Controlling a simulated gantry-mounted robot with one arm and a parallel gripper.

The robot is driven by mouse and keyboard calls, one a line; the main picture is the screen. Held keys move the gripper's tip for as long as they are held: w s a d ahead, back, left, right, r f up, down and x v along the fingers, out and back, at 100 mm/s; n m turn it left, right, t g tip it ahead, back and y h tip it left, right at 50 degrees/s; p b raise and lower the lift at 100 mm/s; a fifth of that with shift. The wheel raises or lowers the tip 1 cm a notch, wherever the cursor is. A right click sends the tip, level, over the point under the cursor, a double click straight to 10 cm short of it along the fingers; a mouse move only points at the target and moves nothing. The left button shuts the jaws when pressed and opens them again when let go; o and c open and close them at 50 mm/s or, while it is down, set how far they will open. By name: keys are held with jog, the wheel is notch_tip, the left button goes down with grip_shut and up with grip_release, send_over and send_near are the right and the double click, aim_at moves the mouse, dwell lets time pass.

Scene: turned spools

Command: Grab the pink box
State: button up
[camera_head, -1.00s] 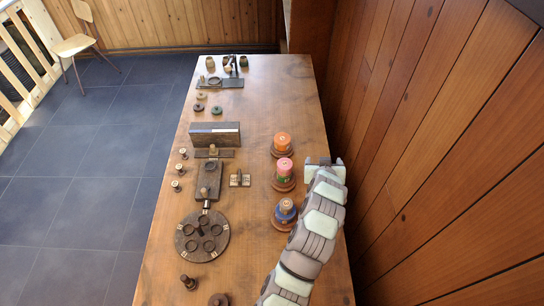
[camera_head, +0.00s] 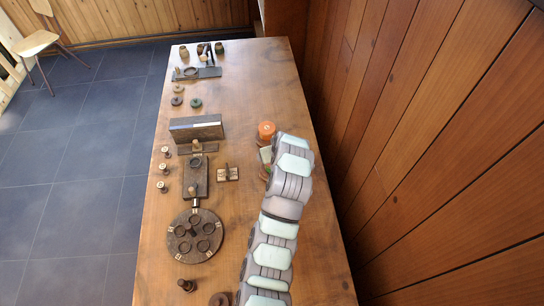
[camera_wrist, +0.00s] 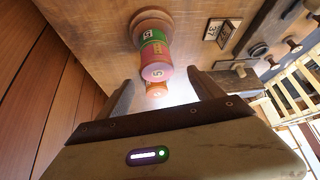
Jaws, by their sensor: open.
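No pink box shape shows; the pink thing in the wrist view is a round pink block (camera_wrist: 157,62) with a numbered end. It is stacked on a green block (camera_wrist: 153,38) over a round wooden base (camera_wrist: 150,22). My gripper (camera_wrist: 160,84) is open, its two fingers apart on either side of the pink block's end, with nothing held. I cannot tell whether either finger touches it. In the head view, my arm and gripper hide most of this stack. An orange block (camera_head: 266,129) stands just beyond it and also shows in the wrist view (camera_wrist: 156,90).
The wooden table (camera_head: 245,80) bears a round dark tray (camera_head: 195,237) with round recesses, a dark upright block (camera_head: 196,128), and several small pegs at its left edge. A wood-panelled wall (camera_head: 430,150) runs close along the right. The table's far middle is clear.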

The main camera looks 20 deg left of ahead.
jog(key=shift+d+p+x, duration=0.1)
jog(key=shift+p+x, duration=0.3)
jog(key=shift+x, duration=0.95)
jog(key=shift+d+p+x, duration=0.15)
jog(key=shift+p+x, duration=0.2)
jog(key=shift+x, duration=1)
jog(key=shift+f, duration=0.1)
jog(key=c, duration=1.4)
jog(key=shift+c, duration=0.2)
